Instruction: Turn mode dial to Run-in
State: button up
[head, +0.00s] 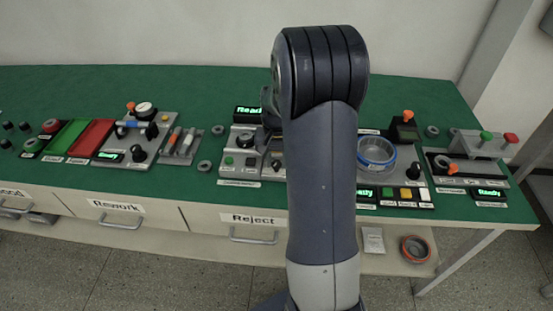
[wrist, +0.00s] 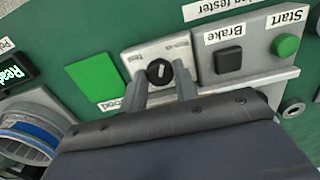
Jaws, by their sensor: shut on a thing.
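The mode dial (wrist: 158,71) is a round black knob with a white pointer line, on a pale plate in the wrist view. The pointer line is close to upright in the wrist view, slightly tilted. In the head view my arm hides most of this area, and I cannot make out the dial or the fingers there.
In the wrist view a Brake button (wrist: 229,61) and a green Start button (wrist: 287,45) lie right of the dial. A green pad (wrist: 93,81) and a blue-rimmed ring (wrist: 27,142) lie left.

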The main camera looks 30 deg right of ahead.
aim_at(277, 163)
jog(key=shift+m, duration=1.2)
jog(key=o, duration=1)
jog(key=shift+c, duration=0.2)
notch_tip(277, 163, up, 11)
jog(key=shift+f, duration=0.1)
